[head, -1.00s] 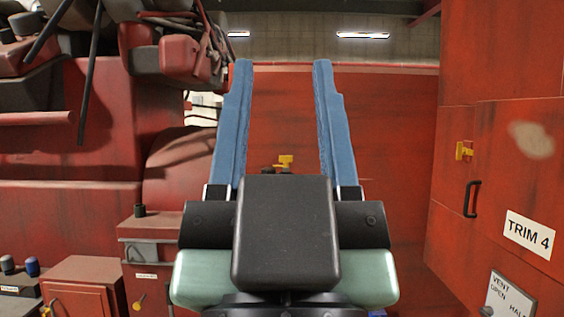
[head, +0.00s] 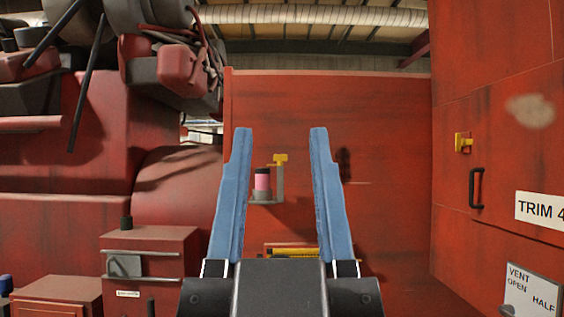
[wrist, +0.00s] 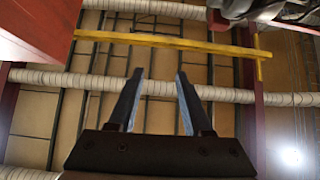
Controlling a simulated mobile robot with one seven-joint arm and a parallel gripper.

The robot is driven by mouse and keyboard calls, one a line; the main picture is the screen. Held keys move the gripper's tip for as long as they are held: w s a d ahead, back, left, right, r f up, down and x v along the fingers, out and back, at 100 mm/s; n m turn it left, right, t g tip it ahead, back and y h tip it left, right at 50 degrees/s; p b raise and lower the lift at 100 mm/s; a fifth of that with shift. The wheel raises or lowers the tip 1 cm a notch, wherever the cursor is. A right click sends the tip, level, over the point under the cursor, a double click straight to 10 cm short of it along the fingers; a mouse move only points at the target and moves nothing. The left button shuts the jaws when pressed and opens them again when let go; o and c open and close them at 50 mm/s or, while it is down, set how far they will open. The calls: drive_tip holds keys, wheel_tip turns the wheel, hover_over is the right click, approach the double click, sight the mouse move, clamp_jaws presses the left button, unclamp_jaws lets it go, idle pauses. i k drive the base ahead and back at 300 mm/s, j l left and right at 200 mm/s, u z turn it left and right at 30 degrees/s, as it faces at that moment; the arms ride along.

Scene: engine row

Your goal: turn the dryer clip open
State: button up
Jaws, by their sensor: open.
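A small dryer with a pink body (head: 262,180) and a dark cap sits on a grey bracket (head: 267,201) on the red wall ahead. A yellow clip (head: 280,159) tops the upright beside it. The wrist view shows the open fingers (wrist: 160,74) against the ceiling; the dryer and clip are not in that view.
A red cabinet stands at the right with a yellow latch (head: 463,142), a dark handle (head: 476,188) and a TRIM 4 label (head: 541,211). Red engine machinery (head: 90,130) fills the left. A yellow striped part (head: 292,251) lies low between my fingers.

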sight(280, 159)
drive_tip(key=i+l+z, duration=0.15)
drive_tip(key=i+z, duration=0.3)
drive_tip(key=i, duration=2.05)
